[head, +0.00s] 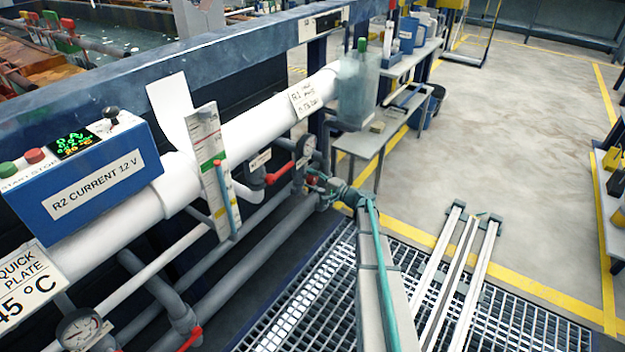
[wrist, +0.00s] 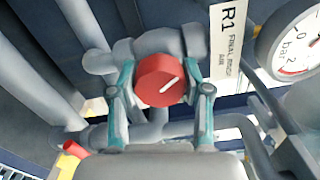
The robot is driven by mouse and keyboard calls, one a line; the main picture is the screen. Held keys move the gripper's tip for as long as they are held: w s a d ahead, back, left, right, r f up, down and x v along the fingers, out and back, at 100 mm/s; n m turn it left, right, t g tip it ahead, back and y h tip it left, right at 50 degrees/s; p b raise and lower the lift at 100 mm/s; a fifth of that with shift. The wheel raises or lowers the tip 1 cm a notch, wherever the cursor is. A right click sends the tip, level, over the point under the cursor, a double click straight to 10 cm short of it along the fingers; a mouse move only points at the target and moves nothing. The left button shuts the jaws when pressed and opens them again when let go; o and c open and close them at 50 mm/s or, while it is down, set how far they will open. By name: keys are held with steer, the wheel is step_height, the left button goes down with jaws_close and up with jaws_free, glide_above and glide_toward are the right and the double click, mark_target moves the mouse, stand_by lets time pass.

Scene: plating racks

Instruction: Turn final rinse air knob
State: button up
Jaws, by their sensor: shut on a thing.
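The final rinse air knob (wrist: 160,80) is a round red knob with a white pointer line, on a grey pipe fitting. In the wrist view the line slants from lower left to upper right. My gripper (wrist: 160,90) has its two teal fingers on either side of the knob, shut on it. A label (wrist: 228,45) reading "R1 FINAL RINSE AIR" is right of the knob. In the head view my gripper (head: 316,182) is at the pipes below the long white pipe, and the knob (head: 312,181) shows small between its fingers.
A pressure gauge (wrist: 292,45) is close right of the knob. A red lever handle (head: 279,172) is left of my gripper in the head view. Grey pipes (head: 245,255) run below. A work table (head: 372,140) stands behind; the floor (head: 520,130) to the right is mostly open.

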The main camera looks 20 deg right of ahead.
steer(key=o, duration=1.2)
steer(key=shift+c, duration=0.2)
steer(key=v, duration=1.2)
